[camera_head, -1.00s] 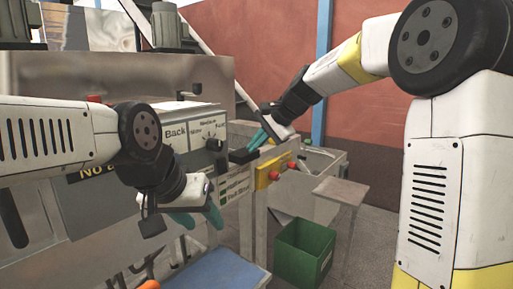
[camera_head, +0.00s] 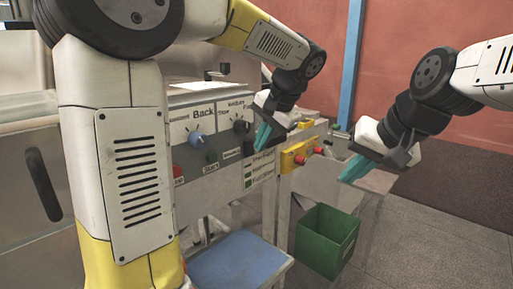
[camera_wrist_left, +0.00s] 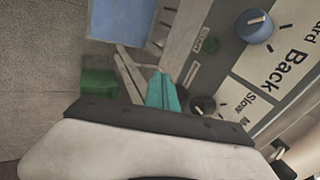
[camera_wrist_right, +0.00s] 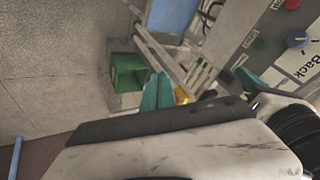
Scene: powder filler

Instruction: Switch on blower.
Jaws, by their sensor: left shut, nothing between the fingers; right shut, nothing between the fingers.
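A grey control panel (camera_head: 191,119) carries a blue knob (camera_head: 196,140), a black knob (camera_head: 241,126), a red button (camera_head: 177,171) and a green Start button (camera_head: 211,157). A yellow switch box (camera_head: 292,158) with red buttons (camera_head: 318,150) sits further right. I cannot tell which control is the blower's. My left gripper (camera_head: 264,134) is shut and empty, between the panel and the yellow box in the picture. Its teal fingers show in the left wrist view (camera_wrist_left: 162,92), near the black knob (camera_wrist_left: 203,105). My right gripper (camera_head: 357,169) is shut and empty, right of the yellow box.
A blue-topped surface (camera_head: 238,262) lies below the panel. A grey metal trough stands behind my right gripper. Open floor (camera_head: 430,235) lies at the right.

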